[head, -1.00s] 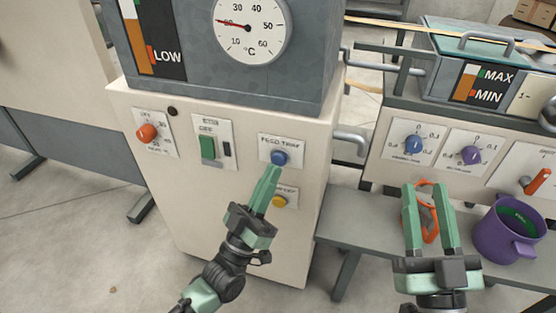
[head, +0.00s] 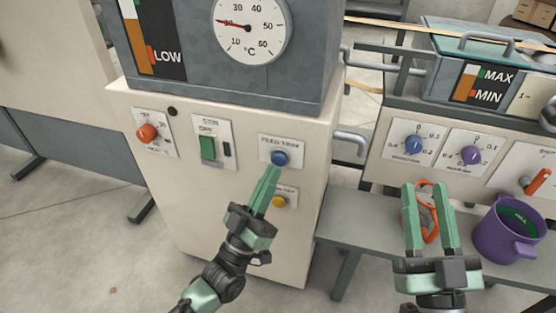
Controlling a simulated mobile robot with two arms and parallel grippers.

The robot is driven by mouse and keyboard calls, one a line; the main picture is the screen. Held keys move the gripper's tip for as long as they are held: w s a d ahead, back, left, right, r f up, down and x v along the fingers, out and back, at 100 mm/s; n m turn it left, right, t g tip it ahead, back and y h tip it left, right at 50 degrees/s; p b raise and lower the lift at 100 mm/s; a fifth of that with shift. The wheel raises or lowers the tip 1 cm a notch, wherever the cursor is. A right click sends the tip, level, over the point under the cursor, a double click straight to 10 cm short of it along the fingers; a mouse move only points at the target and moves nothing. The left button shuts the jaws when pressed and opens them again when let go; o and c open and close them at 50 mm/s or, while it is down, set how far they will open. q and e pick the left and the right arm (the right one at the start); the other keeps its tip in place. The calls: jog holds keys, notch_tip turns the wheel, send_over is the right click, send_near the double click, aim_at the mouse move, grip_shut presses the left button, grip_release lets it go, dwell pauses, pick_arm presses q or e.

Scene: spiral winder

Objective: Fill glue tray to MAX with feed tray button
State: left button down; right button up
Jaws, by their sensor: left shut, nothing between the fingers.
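The blue feed tray button (head: 280,157) sits on a white plate on the cream cabinet front. My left gripper (head: 271,170) is shut and empty. Its fingertips are just below the button; I cannot tell whether they touch it. The glue tray (head: 425,75) stands at upper right, grey with a glass-like lid and a handle. Its level window (head: 480,85) carries MAX and MIN labels. The brown fill appears near the MIN mark, below MAX. My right gripper (head: 425,187) is open and points up in front of the bench at right.
A yellow button (head: 279,201) lies just below the feed button, close to my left fingers. A green switch (head: 208,148) and a red knob (head: 147,132) are further left. A purple mug (head: 497,236) and an orange-handled item (head: 434,225) stand on the grey bench (head: 345,231).

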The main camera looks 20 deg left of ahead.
pick_arm(q)
jog(key=shift+w, duration=0.15)
dwell(0.5)
jog(key=shift+w, duration=0.3)
jog(key=shift+w, duration=0.4)
pick_arm(e)
jog(key=shift+s+r, duration=0.2)
jog(key=shift+r, duration=0.1)
dwell(2.7)
pick_arm(q)
jog(key=shift+s, duration=0.1)
pick_arm(e)
jog(key=shift+w, duration=0.1)
pick_arm(q)
jog(key=shift+s+p, duration=0.3)
jog(key=shift+s, duration=0.45)
pick_arm(e)
jog(key=shift+w+d+f+g+h, duration=0.1)
jog(key=shift+w+f+g+h, duration=0.2)
jog(key=shift+f, duration=0.5)
jog(key=shift+w+f+g+h, duration=0.1)
jog(key=shift+w+f+g, duration=0.2)
jog(key=shift+f+g, duration=0.35)
jog(key=shift+f, duration=0.15)
